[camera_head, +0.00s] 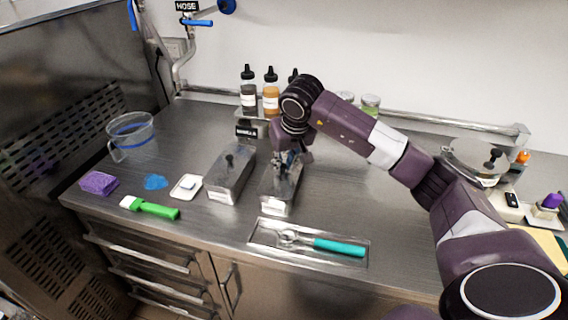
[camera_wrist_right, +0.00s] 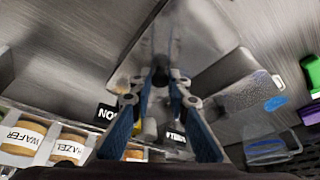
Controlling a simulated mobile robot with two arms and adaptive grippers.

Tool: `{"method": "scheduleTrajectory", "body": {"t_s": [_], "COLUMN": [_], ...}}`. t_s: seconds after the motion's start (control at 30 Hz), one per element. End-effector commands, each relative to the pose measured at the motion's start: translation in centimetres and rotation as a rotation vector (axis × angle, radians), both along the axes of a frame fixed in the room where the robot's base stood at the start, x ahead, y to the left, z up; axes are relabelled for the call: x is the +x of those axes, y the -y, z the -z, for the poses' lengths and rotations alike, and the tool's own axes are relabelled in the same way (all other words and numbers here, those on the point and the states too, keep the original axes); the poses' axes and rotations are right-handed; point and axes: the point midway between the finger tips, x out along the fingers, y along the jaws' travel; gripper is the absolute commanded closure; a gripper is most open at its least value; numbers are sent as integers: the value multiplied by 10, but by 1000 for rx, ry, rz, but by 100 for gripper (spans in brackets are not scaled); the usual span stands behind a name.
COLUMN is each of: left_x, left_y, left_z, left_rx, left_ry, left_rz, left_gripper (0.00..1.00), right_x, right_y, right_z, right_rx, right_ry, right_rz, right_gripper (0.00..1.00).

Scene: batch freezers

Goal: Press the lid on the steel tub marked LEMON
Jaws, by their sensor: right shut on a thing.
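Two steel tubs stand side by side mid-counter. My right gripper (camera_head: 287,158) comes down over the right-hand tub (camera_head: 276,207), which has a pale label on its front that is too small to read. In the right wrist view, the fingers (camera_wrist_right: 161,76) are shut on the dark knob of a steel lid (camera_wrist_right: 140,60) at that tub's top. I cannot tell whether the lid's rim is fully seated. My left gripper is not in view.
A black name sign (camera_head: 246,132) and bottles (camera_head: 270,95) stand behind the tubs. A clear jug (camera_head: 131,137), purple sponge (camera_head: 98,183), green brush (camera_head: 152,208) and small white dish (camera_head: 187,187) lie left. A teal-handled scoop (camera_head: 338,246) lies in a front recess.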

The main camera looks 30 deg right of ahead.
Motion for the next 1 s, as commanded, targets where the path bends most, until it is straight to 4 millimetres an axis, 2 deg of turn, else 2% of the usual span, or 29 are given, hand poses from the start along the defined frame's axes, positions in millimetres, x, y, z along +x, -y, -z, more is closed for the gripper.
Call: {"method": "scheduleTrajectory", "body": {"t_s": [0.87,0.9,1.0], "left_x": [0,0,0], "left_y": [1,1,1], "left_z": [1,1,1], "left_rx": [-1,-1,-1], "left_ry": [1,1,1], "left_rz": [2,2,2], "left_gripper": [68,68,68], "right_x": [-1,-1,0], "right_y": [0,0,0], "right_z": [2,2,2], "right_rx": [0,0,1], "right_ry": [-1,-1,-1], "right_rz": [0,0,1], "right_gripper": [100,82,71]}}
